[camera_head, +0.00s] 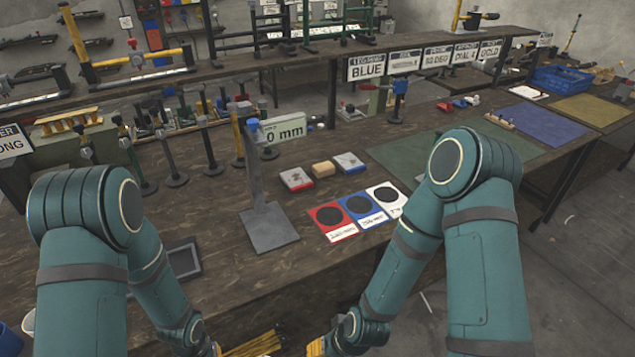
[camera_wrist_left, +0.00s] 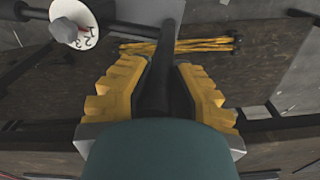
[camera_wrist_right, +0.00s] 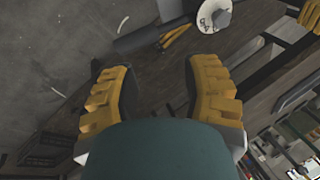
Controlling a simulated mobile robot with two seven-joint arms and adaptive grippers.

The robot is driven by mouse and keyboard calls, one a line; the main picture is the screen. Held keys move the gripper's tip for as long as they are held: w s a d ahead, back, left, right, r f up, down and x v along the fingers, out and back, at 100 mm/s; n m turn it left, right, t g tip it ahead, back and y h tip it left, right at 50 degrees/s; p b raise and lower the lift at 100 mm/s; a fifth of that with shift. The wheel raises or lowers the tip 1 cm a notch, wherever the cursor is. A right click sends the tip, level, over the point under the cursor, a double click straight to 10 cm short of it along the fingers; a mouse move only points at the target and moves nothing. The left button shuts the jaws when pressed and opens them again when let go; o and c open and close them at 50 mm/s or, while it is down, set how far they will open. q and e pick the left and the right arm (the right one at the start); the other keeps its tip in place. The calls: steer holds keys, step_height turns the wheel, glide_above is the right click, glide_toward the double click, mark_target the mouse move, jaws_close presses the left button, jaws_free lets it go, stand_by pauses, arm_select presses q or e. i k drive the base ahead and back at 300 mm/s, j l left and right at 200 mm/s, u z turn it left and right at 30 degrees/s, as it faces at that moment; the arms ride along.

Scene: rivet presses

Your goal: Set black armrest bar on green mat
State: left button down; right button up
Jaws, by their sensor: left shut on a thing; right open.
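A black bar (camera_wrist_left: 164,55) stands between the ridged yellow fingers of my left gripper (camera_wrist_left: 158,88), which is shut on it. The bar runs away from the fingers toward the top of the left wrist view. In the head view it cannot be made out. My right gripper (camera_wrist_right: 158,82) is open, with nothing between its fingers, low at the table's front side. The green mat (camera_head: 395,155) lies flat on the table at the right of the head view, partly hidden behind my right arm.
A grey stand (camera_head: 268,228) with a "0 mm" sign, red, blue and white cards (camera_head: 360,208) and small boxes occupy the middle table. A blue mat (camera_head: 537,122) lies beyond the green one. A numbered white dial (camera_wrist_left: 85,25) and yellow rods (camera_wrist_left: 180,47) are near the left gripper.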

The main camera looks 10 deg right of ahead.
mark_target(419, 149)
steer(key=i+l, duration=0.1)
steer(key=l, duration=0.5)
steer(key=l+z, duration=0.15)
steer(key=l, duration=0.45)
steer(key=i+l, duration=0.15)
steer(key=l, duration=0.45)
steer(key=i+l+z, duration=0.1)
steer(key=l, duration=0.5)
steer(key=i+l+z, duration=0.1)
steer(key=l, duration=0.45)
steer(key=i+l, duration=0.2)
steer(key=l, duration=0.4)
steer(key=i+l+z, duration=0.15)
steer(key=l, duration=0.4)
steer(key=i+l, duration=0.2)
steer(key=l, duration=0.35)
